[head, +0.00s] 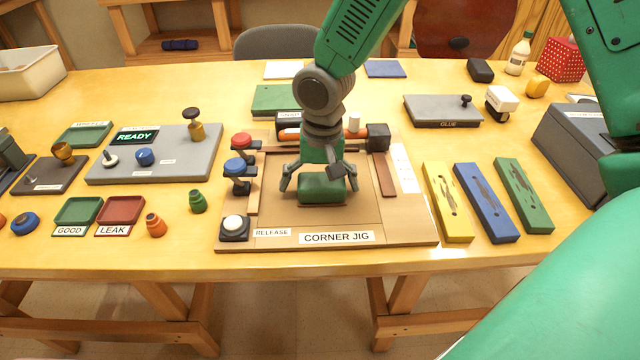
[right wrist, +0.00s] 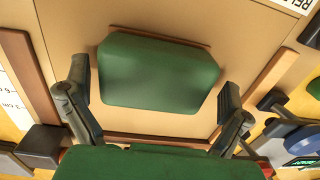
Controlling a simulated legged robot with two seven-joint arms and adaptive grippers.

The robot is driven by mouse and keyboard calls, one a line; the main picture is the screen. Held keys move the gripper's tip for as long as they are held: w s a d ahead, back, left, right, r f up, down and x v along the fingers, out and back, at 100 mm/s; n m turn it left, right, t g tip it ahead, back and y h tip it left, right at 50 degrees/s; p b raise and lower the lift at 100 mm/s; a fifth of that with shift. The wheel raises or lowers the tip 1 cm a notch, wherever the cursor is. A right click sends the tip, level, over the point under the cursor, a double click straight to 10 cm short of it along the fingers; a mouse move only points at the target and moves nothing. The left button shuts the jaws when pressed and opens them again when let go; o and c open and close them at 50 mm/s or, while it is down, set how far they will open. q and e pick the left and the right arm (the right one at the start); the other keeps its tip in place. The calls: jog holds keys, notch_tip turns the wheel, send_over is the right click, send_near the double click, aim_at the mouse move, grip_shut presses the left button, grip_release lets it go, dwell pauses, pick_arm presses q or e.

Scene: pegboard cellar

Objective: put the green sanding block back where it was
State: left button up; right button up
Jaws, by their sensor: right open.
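The green sanding block (head: 322,190) lies on the board of the corner jig (head: 400,232), towards its front middle. My right gripper (head: 320,184) points down over the block, open, with one finger on each side of it. In the right wrist view, the block (right wrist: 157,72) lies between the tips of my right gripper (right wrist: 152,100), with a small gap visible at the left finger. Whether the block rests flat is hard to tell. My left gripper is not in view.
Red and blue clamp knobs (head: 238,166) and a white release button (head: 235,225) line the jig's left side. An orange-and-black tool (head: 378,138) lies at its back. Yellow (head: 447,203), blue (head: 486,204) and green (head: 524,196) slotted blocks lie to its right.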

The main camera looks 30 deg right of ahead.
aim_at(323, 177)
jog(key=r, duration=0.3)
jog(key=r+p, duration=0.1)
jog(key=r, duration=0.3)
jog(key=r+p, duration=0.1)
jog(key=r, duration=0.2)
jog(key=shift+s+d+r, duration=0.1)
jog(key=shift+d+r, duration=0.25)
jog(key=shift+a+r, duration=0.1)
jog(key=shift+r, duration=0.4)
